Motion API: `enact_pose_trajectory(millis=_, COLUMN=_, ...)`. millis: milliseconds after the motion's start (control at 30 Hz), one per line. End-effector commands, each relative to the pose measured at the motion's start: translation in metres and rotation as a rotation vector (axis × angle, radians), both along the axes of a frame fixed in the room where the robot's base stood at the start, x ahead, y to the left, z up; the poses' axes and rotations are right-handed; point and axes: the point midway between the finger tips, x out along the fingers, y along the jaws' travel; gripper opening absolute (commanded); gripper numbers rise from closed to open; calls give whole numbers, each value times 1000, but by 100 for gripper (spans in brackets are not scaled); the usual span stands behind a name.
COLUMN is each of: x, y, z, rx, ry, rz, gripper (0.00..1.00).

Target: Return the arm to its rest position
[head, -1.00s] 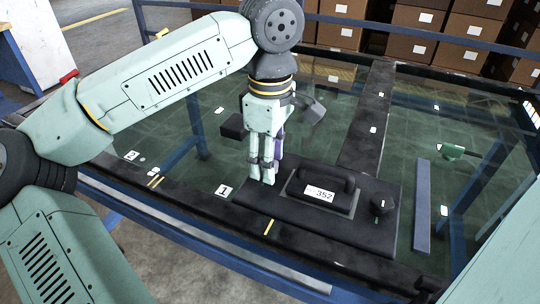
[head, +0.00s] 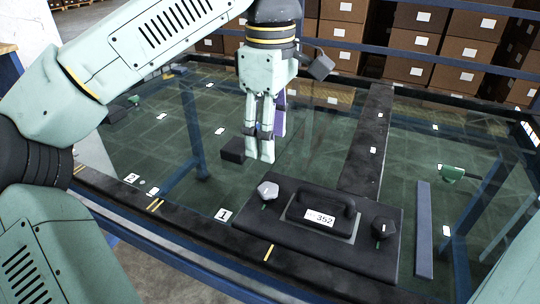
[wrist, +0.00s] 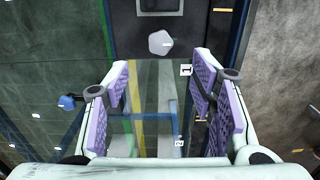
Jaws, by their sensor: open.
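My gripper (head: 262,155) hangs from my arm above the glass-topped trolley, fingers pointing down. In the head view it appears just behind and left of the black plate (head: 340,263) with the handle and the label 352. In the wrist view my gripper (wrist: 165,112) shows its two purple-padded fingers apart, with nothing between them. A grey faceted knob (head: 268,190) stands on the plate's left end; it also shows in the wrist view (wrist: 160,43), ahead of the fingertips and clear of them.
A second dark knob (head: 383,229) stands at the plate's right end. Stacked cardboard boxes (head: 455,60) stand beyond.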

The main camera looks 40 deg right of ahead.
Motion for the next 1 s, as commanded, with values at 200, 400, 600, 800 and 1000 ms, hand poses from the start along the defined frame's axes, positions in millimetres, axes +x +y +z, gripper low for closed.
enact_pose_trajectory(millis=200, x=0, y=0, z=14, rx=0, ry=0, rz=2, gripper=51)
enact_pose_trajectory(millis=400, x=0, y=0, z=14, rx=0, ry=0, rz=1, gripper=51)
enact_pose_trajectory(millis=600, x=0, y=0, z=14, rx=0, ry=0, rz=1, gripper=51)
enact_pose_trajectory(millis=800, x=-4, y=-3, z=13, rx=-40, ry=23, rz=-3, gripper=51)
enact_pose_trajectory(millis=1000, x=-54, y=-27, z=40, rx=-467, ry=284, rz=-4, gripper=51)
